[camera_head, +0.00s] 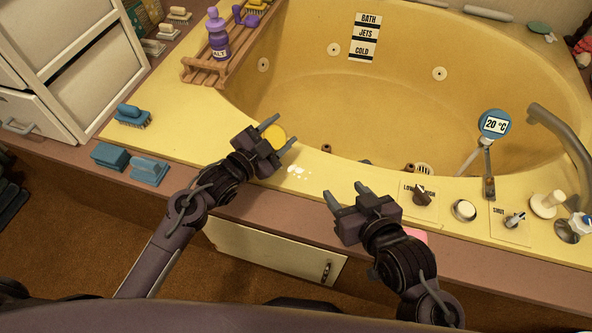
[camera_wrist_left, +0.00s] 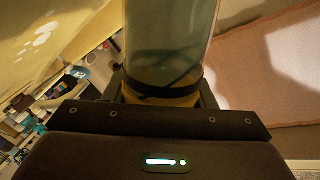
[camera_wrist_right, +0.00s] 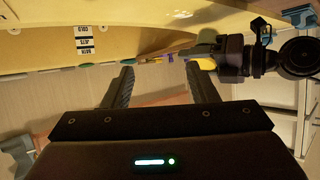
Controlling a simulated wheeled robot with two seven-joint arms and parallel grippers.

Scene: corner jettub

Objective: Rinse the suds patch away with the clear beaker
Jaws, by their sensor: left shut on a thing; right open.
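The suds patch (camera_head: 296,170) is a small cluster of white spots on the yellow tub ledge. It also shows at the upper left of the left wrist view (camera_wrist_left: 40,35) and at the top of the right wrist view (camera_wrist_right: 180,14). My left gripper (camera_head: 280,133) is shut on the clear beaker (camera_wrist_left: 170,40), just beyond the suds and beside the tub's rim. The beaker is see-through with a dark band; in the head view a yellow disc shows between the fingers. I cannot tell its tilt or whether it holds water. My right gripper (camera_head: 346,196) is open and empty, right of the suds.
The yellow tub basin (camera_head: 350,100) lies behind. A wooden rack (camera_head: 205,70) with a purple bottle (camera_head: 218,38) and blue brushes (camera_head: 132,116) are at left. Knobs (camera_head: 424,198), a 20 °C display (camera_head: 494,125) and a curved spout (camera_head: 560,125) stand at right.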

